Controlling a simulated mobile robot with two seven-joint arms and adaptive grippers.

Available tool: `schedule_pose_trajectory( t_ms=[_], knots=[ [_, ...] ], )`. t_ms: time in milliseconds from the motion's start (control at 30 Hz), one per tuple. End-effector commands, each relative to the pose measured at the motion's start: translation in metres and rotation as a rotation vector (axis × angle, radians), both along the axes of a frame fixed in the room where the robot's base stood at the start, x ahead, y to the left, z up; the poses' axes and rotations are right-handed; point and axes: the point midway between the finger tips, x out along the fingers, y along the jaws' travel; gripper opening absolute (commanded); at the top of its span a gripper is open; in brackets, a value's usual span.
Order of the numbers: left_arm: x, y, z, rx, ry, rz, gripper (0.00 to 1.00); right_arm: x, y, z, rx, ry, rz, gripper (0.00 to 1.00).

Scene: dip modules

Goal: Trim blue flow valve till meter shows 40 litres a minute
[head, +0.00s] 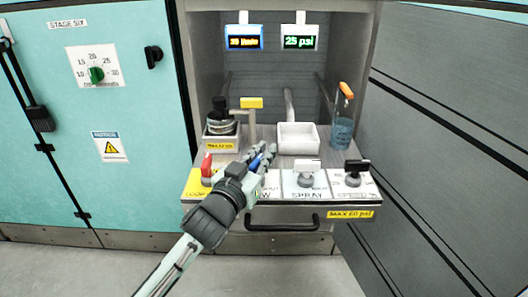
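The blue flow valve handle (256,161) shows in part on the front ledge, above a label ending in "W". My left gripper (264,155) reaches in from the lower left and its fingers are at the blue handle, covering much of it. I cannot tell whether the fingers are closed on it or only beside it. The blue-framed meter (244,42) hangs at the top left of the recess. Its orange reading is in litres a minute, but the small digits are too blurred to read surely. My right gripper is not in view.
A red handle (207,165) stands left of the blue one; a white handle (306,166) and a black handle (356,167) stand right. A green meter (299,42) reads 25 psi. Behind are a dark-capped jar (220,120), a white basin (297,138) and an orange-topped bottle (342,125).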

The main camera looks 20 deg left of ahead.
Motion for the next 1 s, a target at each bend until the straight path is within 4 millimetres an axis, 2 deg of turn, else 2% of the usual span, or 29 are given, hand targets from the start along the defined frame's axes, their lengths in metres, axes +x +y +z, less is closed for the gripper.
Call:
schedule_pose_trajectory(
  t_ms=[267, 600, 1000],
  knots=[
    [-0.0001, -0.0002, 0.0002, -0.003, -0.001, 0.007, 0.00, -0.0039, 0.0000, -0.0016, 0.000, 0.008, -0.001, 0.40],
    [0.0007, 0.0044, 0.0005, -0.008, -0.003, 0.145, 0.00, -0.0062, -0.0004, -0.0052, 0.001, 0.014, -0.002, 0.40],
    [0.0006, 0.0074, 0.0011, 0.001, -0.002, 0.180, 0.00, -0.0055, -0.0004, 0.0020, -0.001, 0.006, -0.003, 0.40]
  ],
)
